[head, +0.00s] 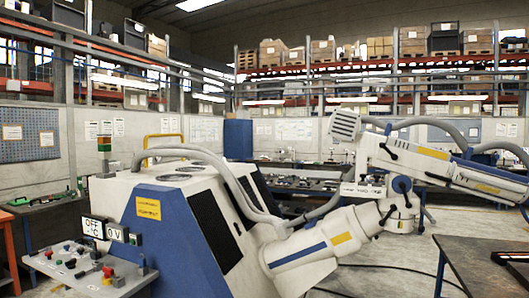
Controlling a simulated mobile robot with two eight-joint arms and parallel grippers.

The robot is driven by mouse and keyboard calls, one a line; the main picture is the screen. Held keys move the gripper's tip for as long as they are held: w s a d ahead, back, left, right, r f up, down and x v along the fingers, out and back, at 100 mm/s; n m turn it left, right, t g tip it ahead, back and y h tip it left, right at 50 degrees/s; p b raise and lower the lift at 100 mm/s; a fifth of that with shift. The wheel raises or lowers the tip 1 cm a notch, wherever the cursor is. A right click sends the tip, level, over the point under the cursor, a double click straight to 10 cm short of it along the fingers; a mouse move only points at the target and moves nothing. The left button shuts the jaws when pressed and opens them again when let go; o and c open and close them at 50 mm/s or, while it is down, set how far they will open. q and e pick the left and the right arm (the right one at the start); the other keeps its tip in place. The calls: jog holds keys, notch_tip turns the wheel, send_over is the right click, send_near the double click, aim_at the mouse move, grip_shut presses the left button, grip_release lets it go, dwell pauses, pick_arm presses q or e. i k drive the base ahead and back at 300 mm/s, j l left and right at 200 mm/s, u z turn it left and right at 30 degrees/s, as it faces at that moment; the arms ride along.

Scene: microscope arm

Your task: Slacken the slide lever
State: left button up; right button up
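A large white jointed arm with blue and yellow stripes fills the right of the head view. Its thick lower section (320,250) rises to a joint (400,203), and its upper section (440,165) slopes down to the right. A ribbed white head (345,125) sits at the upper section's left end. Neither of my grippers is in view.
A white and blue cabinet (185,215) stands left of centre, with a control panel (85,265) of buttons and small displays before it. A dark-topped table (490,265) is at the lower right. Cables lie on the floor between. Benches and loaded shelves stand behind.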

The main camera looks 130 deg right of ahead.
aim_at(395, 156)
jog(key=k+z, duration=0.2)
jog(key=k, duration=0.25)
jog(key=k+l+z, duration=0.2)
jog(key=k, duration=0.25)
jog(key=z, duration=4.75)
